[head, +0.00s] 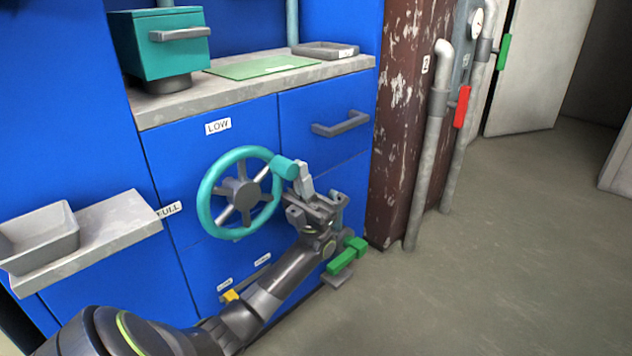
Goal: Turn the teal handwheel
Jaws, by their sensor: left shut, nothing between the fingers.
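The teal handwheel (206,207) is mounted on the blue cabinet front, with a grey hub and spokes. A teal knob (285,167) sticks out from its rim at the upper right. A "LOW" label (218,127) is above the wheel and a "FULL" label (169,210) is to its left. My left gripper (303,178) is shut and empty at the right of the wheel, its fingertips close to the knob. I cannot tell whether they touch it. My right gripper is not in view.
A drawer handle (340,124) sits above right of my gripper, and a green handle (347,256) is just below right. A yellow slider (230,296) is low on the cabinet. A shelf with a grey tray (40,240) juts out at left. Floor (500,260) is clear at right.

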